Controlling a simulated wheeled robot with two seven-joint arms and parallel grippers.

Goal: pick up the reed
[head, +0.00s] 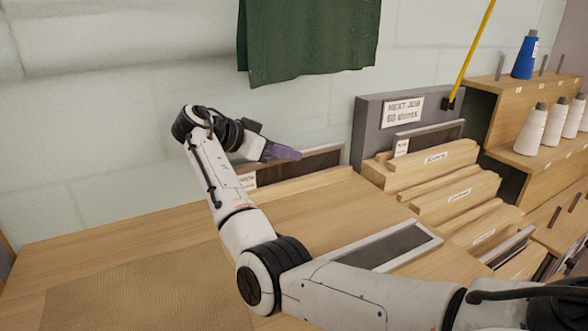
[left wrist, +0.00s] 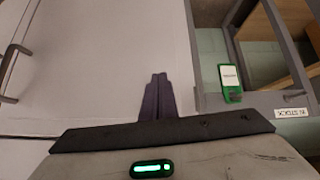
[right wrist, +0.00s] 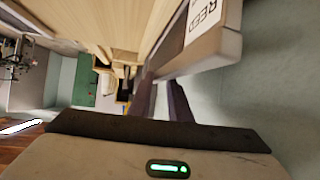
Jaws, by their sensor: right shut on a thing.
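The reed (head: 318,161) is a long dark panel in a pale frame with a white label, standing on edge at the back of the wooden table by the wall. Its pale frame (right wrist: 217,46) and the label reading "REED" show close up in the right wrist view. My right gripper (head: 284,153) has purple fingers at the reed's upper edge, and in its own wrist view (right wrist: 161,98) they are shut on the frame. Its fingers hide part of the reed. My left gripper (left wrist: 158,98) is shut and empty, with its fingers together, and is outside the head view.
Another dark framed panel (head: 385,246) lies on the table, partly behind my right arm. A wooden rack (head: 440,190) and shelves with thread cones (head: 532,130) stand at the right. A woven mat (head: 140,295) lies front left. A green cloth (head: 308,40) hangs above.

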